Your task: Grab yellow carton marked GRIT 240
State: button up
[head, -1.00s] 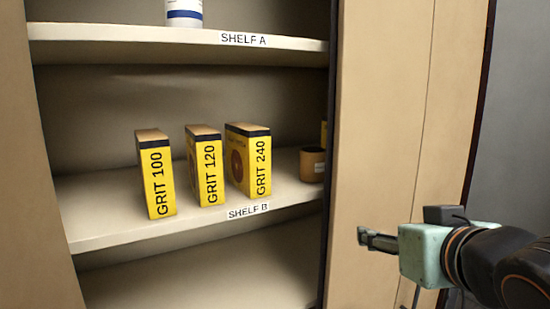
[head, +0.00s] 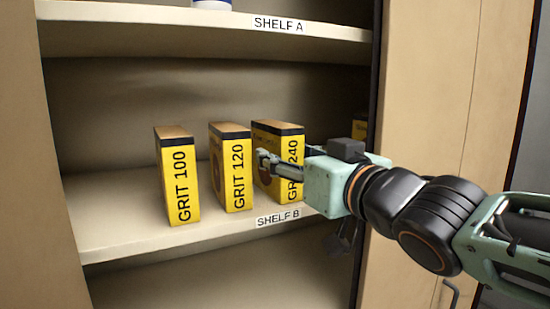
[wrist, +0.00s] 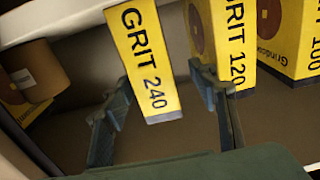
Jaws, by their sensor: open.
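The fingers hold nothing. I cannot tell whether either finger touches a carton.
The GRIT 120 carton (head: 231,170) stands close to the left of GRIT 240, with the GRIT 100 carton (head: 178,178) farther left. A brown cylinder (wrist: 37,70) lies on the other side in the wrist view. Shelf A (head: 200,32) is above; a cabinet door (head: 425,80) is at right.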

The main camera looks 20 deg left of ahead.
jog(key=shift+w+p+x, duration=0.25)
jog(key=shift+p+x, duration=0.4)
jog(key=shift+x, duration=2.45)
jog(key=shift+d, duration=0.2)
jog(key=shift+r, duration=0.1)
grip_shut()
